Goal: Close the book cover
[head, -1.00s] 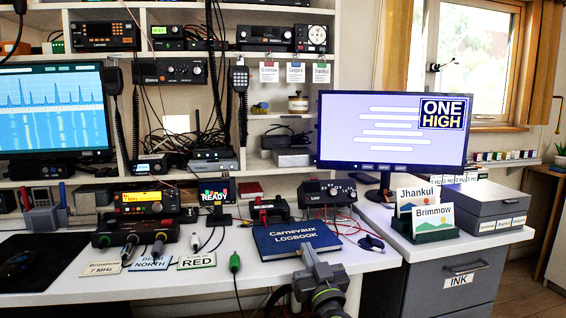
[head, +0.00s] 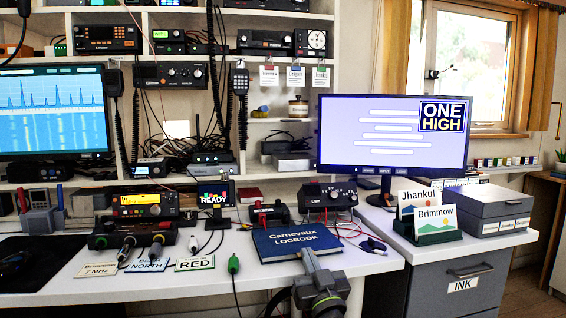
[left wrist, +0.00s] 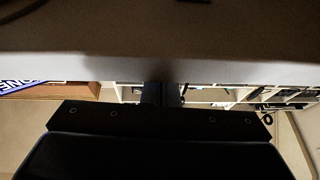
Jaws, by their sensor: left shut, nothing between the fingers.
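The blue book (head: 285,238), labelled "Carnevaux LOGBOOK", lies on the white desk near its front edge. Its cover is down and it looks closed. My left gripper (head: 309,256) comes up from below in the head view, shut and empty. Its tip overlaps the book's front edge there; I cannot tell whether it touches. In the left wrist view the shut fingers (left wrist: 161,95) point ahead below a broad pale surface, and the book does not show. My right gripper is not in view.
Name cards (head: 150,265) lie on the desk left of the book, with a green-tipped cable (head: 234,265) between. Radios (head: 328,196) stand behind it. A monitor (head: 345,133) and card holder (head: 426,235) are to the right. The desk's front edge is close to the gripper.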

